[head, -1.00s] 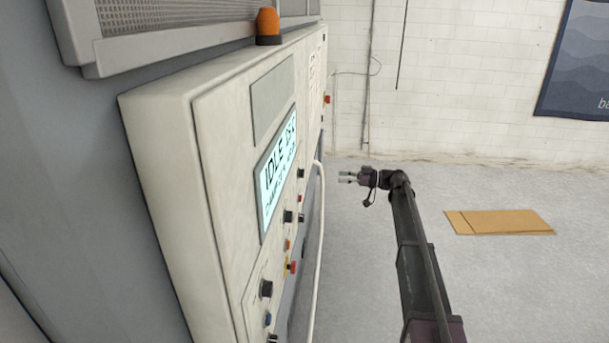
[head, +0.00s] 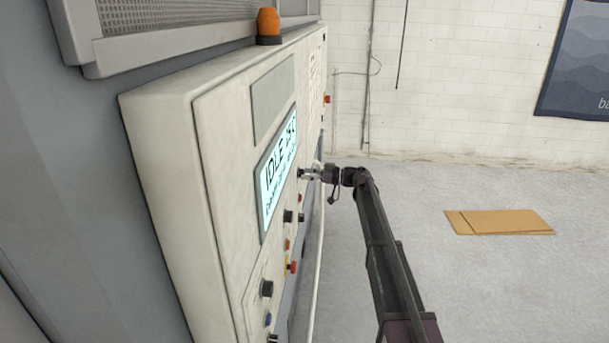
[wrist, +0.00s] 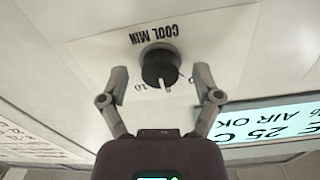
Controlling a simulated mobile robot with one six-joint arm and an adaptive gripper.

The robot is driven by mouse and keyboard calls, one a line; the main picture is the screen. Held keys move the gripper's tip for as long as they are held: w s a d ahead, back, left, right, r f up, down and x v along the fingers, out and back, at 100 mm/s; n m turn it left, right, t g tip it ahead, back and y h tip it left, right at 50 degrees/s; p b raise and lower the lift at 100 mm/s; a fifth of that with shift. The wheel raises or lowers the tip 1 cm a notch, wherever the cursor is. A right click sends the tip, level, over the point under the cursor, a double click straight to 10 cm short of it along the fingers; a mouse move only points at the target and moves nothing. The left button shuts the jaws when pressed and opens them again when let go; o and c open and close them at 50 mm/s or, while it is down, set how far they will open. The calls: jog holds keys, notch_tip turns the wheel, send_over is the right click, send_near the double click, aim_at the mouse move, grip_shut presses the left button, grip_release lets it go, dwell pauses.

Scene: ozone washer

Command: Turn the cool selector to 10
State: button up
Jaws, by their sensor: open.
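The cool selector is a round black knob (wrist: 160,62) on a white plate lettered "COOL MIN" (wrist: 153,34), upside down in the wrist view. Its white pointer (wrist: 167,86) points toward the bottom of that view, a little right of the printed "10" (wrist: 137,87). My gripper (wrist: 160,78) is open, with one fingertip on each side of the knob and a visible gap on both sides. In the head view my gripper (head: 310,174) is at the panel beside the display, and its tips partly hide the selector.
The lit display (head: 277,174) is close to my gripper and shows at the right in the wrist view (wrist: 270,122). More knobs and buttons, including a red button (head: 293,266), sit lower on the panel. A pale hose (head: 319,250) hangs alongside. The floor to the right is clear except for flat cardboard (head: 500,221).

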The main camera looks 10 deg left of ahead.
jog(key=shift+a, duration=0.25)
grip_shut()
jog(key=shift+m, duration=0.3)
jog(key=m, duration=0.7)
jog(key=shift+r, duration=0.1)
dwell(0.4)
jog(key=shift+m, duration=0.3)
